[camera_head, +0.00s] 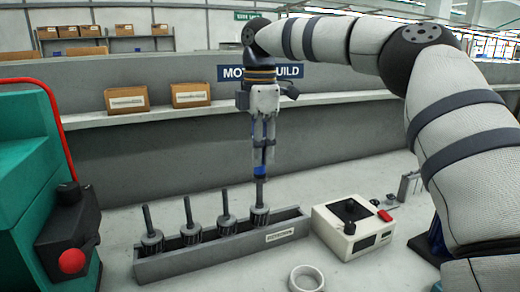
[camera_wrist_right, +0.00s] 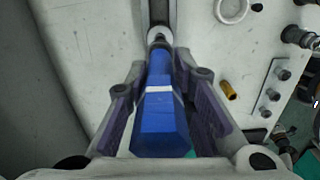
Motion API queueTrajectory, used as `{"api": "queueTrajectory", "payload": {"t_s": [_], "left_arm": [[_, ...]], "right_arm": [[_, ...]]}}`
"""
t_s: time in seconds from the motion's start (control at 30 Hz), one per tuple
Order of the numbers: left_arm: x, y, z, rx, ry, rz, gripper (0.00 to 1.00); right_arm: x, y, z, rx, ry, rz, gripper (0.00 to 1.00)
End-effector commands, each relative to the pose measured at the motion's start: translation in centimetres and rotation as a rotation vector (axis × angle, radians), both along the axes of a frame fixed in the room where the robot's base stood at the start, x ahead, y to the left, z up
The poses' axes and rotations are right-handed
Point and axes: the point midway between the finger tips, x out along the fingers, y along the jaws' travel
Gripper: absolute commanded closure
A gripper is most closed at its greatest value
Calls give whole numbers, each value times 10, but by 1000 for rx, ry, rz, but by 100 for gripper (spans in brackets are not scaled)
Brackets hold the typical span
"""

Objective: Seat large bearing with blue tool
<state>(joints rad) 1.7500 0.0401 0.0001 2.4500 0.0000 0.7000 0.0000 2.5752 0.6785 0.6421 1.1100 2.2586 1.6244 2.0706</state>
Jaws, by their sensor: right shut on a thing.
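My right gripper (camera_head: 263,160) points down over the right end of a grey tray (camera_head: 215,250) of rotors. It is shut on the blue tool (camera_wrist_right: 160,110), whose blue body also shows below the fingers in the head view (camera_head: 260,172). The tool lines up with the shaft of the rightmost rotor (camera_head: 260,216); I cannot tell whether they touch. A pale ring (camera_head: 306,278), perhaps a bearing, lies flat on the table in front of the tray; a ring also shows in the wrist view (camera_wrist_right: 232,9). My left gripper is out of view.
A cream box with a black top (camera_head: 352,228) stands right of the tray. A green machine (camera_head: 30,190) with a red button fills the left. A brass cylinder (camera_wrist_right: 228,90) and a grey plate with studs (camera_wrist_right: 268,90) lie on the table. Cartons (camera_head: 190,94) sit on the shelf behind.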

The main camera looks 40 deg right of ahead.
Motion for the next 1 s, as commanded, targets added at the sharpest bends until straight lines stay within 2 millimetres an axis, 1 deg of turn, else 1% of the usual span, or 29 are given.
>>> {"api": "queueTrajectory", "payload": {"t_s": [0.17, 1.0], "left_arm": [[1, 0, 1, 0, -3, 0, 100], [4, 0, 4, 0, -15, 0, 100]], "right_arm": [[0, 0, -2, 0, 0, 0, 100], [0, 0, -28, 0, 0, 1, 100]]}}
